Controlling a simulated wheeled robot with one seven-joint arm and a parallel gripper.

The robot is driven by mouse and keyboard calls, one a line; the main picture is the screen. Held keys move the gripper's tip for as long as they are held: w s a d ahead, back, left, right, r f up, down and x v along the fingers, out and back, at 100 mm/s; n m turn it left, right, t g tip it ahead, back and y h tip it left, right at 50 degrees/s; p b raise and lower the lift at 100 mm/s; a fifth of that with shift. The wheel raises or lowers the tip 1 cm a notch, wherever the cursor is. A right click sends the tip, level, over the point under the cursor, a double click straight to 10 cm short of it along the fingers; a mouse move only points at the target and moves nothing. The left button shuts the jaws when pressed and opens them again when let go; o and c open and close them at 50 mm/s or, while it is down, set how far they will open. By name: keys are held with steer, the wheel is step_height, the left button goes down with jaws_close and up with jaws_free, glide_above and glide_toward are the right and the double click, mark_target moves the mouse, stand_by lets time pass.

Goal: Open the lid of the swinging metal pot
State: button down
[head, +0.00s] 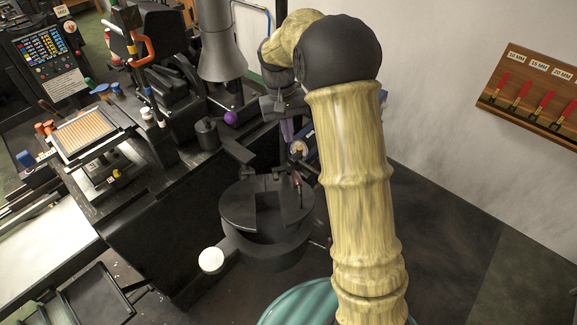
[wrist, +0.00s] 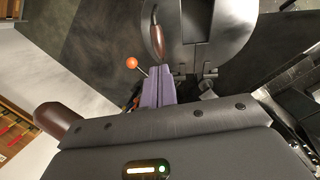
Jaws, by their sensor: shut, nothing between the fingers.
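The dark metal pot (head: 265,252) hangs low in the middle of the head view. Its round lid (head: 240,208) lies over the top, and a dark strip runs across it. I cannot tell whether the lid is slightly raised. In the wrist view the lid (wrist: 236,30) is at the top, with a brown handle (wrist: 157,38) on its left part and a hinge (wrist: 195,76) at its near edge. My gripper's purple fingers (wrist: 156,72) are shut and empty, just short of the lid's edge and handle. In the head view my gripper (head: 288,132) is partly hidden by my arm.
A white ball (head: 211,260) sits at the pot's lower left. An orange knob on a rod (wrist: 132,62) is left of my fingers. A dark machine bench with a control panel (head: 52,62) fills the left. A tool board (head: 535,95) hangs on the right wall. Floor at lower right is clear.

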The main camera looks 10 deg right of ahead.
steer(key=s+d+f+t, duration=0.1)
steer(key=s+t, duration=0.1)
steer(key=s, duration=0.8)
steer(key=s+f+t+y+b, duration=0.1)
steer(key=s+f+t, duration=0.1)
steer(key=s, duration=0.8)
steer(key=shift+s+d+f+t, duration=0.25)
steer(key=shift+d+f+t, duration=0.05)
steer(key=shift+d, duration=0.1)
steer(key=shift+d, duration=0.1)
